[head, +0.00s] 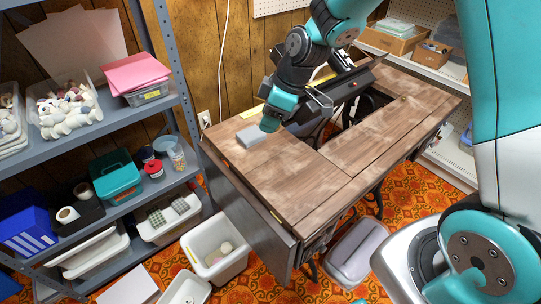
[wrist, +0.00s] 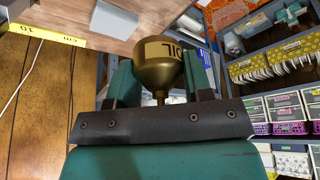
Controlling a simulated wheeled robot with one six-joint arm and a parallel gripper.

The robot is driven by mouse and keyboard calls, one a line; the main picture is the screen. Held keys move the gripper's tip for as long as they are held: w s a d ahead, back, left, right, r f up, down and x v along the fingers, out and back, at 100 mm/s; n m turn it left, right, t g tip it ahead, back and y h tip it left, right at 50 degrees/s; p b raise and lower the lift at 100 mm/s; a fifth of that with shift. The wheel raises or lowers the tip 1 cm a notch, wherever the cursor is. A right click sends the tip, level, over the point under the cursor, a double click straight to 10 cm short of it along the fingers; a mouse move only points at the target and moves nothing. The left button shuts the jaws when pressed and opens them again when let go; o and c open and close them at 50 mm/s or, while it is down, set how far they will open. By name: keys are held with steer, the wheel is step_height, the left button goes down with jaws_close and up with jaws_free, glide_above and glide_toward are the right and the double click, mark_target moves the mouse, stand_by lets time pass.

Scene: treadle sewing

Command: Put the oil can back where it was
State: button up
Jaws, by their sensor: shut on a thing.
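The brass oil can (wrist: 166,62) shows in the wrist view, with a tan label whose letters read as OIL. Its rounded body narrows to a thin stem near my gripper's base. My gripper (wrist: 160,80) is shut on it, with one teal finger on each side. In the head view my gripper (head: 271,118) is above the back left part of the wooden sewing table (head: 290,180), close to a grey block (head: 252,135). The oil can cannot be made out in the head view. The block also shows in the wrist view (wrist: 113,20).
The table has an open well (head: 335,125) near its middle, with dark machine parts behind it. The front left tabletop is clear. A loaded grey shelf (head: 95,216) stands at left. A white bin (head: 217,250) is on the floor. A yellow ruler (wrist: 45,33) shows in the wrist view.

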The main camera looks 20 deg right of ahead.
mark_target(265, 161)
step_height(265, 161, down, 12)
steer(key=shift+r, duration=0.15)
steer(key=shift+b, duration=0.3)
steer(key=shift+f, duration=0.2)
steer(key=o, duration=0.9)
steer(key=shift+o, duration=0.2)
steer(key=shift+r, duration=0.2)
steer(key=v, duration=1.1)
steer(key=s+a+r+m+g, duration=0.1)
steer(key=s+a+r+m, duration=0.1)
steer(key=s+a+r, duration=0.2)
steer(key=s+a+r+m+g, duration=0.1)
steer(key=s+a+r+m, duration=0.2)
steer(key=s+r, duration=0.8)
steer(key=s, duration=0.8)
steer(key=shift+a+m+p, duration=0.3)
steer(key=shift+a+p, duration=0.05)
steer(key=shift+a, duration=0.05)
